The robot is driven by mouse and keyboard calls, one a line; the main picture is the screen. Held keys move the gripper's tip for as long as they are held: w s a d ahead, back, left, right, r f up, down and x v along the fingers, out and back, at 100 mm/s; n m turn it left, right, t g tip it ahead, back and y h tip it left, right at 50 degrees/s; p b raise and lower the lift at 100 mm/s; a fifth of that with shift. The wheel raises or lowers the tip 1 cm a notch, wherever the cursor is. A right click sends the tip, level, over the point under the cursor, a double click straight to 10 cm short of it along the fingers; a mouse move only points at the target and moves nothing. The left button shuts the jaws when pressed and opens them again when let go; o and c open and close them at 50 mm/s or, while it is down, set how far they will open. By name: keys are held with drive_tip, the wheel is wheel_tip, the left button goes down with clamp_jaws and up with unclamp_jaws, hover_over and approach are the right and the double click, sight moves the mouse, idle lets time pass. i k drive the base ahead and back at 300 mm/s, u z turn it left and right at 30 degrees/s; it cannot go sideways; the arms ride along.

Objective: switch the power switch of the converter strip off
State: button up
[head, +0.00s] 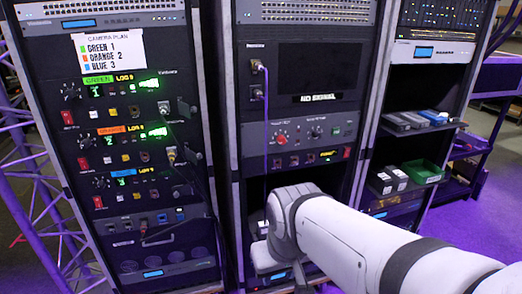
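No label that I can read names the converter strip. A narrow strip (310,157) low in the middle rack has several small ports, a lit amber display (329,154) and a red switch (347,152) at its right end; it may be the converter strip. The switch's position is too small to tell. My arm reaches from the lower right to below this strip, in front of the middle rack. The fingers of my gripper do not show, so its opening cannot be seen.
The left rack holds camera units marked green (98,79), orange (112,130) and blue, each with a red switch. A purple cable (266,130) hangs down the middle rack. A panel with a red knob (281,139) sits above the strip. The right rack has shelves with a green bin (423,172).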

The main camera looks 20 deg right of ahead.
sight(347, 152)
drive_tip(key=k, duration=0.65)
drive_tip(key=z, duration=0.6)
drive_tip(key=i, duration=1.65)
drive_tip(key=u, duration=0.45)
